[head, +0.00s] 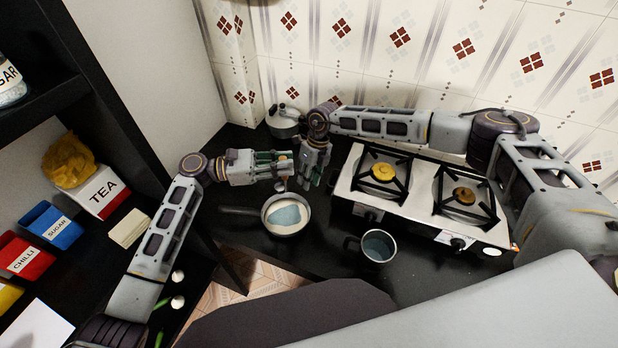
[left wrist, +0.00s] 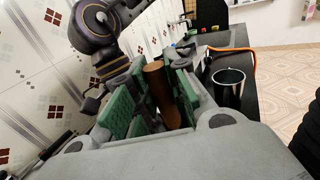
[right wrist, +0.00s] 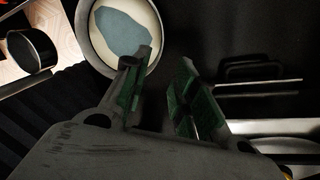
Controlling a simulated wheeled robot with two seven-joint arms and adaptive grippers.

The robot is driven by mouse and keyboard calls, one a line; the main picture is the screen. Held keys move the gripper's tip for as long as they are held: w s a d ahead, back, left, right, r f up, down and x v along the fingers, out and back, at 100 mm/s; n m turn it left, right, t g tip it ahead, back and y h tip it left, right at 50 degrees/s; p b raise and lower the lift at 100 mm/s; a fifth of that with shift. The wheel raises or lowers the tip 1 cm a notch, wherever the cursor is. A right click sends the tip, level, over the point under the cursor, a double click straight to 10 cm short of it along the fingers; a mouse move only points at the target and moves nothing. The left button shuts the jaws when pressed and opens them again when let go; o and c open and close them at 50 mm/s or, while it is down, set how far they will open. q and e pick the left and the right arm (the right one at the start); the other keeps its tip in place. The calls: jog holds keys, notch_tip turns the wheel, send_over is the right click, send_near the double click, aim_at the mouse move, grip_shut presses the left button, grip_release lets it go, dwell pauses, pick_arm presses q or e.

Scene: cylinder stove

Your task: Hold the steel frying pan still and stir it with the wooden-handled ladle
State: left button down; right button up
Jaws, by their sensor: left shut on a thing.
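The steel frying pan (head: 286,214) sits on the dark counter left of the stove, its handle (head: 240,211) pointing left; a pale blue-grey patch shows in it. The right wrist view shows part of the pan (right wrist: 88,35). My left gripper (head: 284,165) is shut on the ladle's wooden handle (left wrist: 158,85), above and behind the pan. The ladle's lower end is hard to make out. My right gripper (head: 308,180) points down beside it, close behind the pan. Its fingers are apart with nothing between them, and one overlaps the pan's rim in the right wrist view; contact cannot be told.
A two-burner stove (head: 421,205) stands right of the pan. A metal cup (head: 378,247) stands near the counter's front edge. A kettle (head: 284,122) is in the back corner. Shelves at left hold a TEA box (head: 103,192) and other containers. Dark counter is free between pan and cup.

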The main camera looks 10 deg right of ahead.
aim_at(303, 201)
jog(key=shift+f, duration=0.2)
jog(key=shift+x, duration=5.8)
jog(key=shift+c, duration=0.4)
grip_shut()
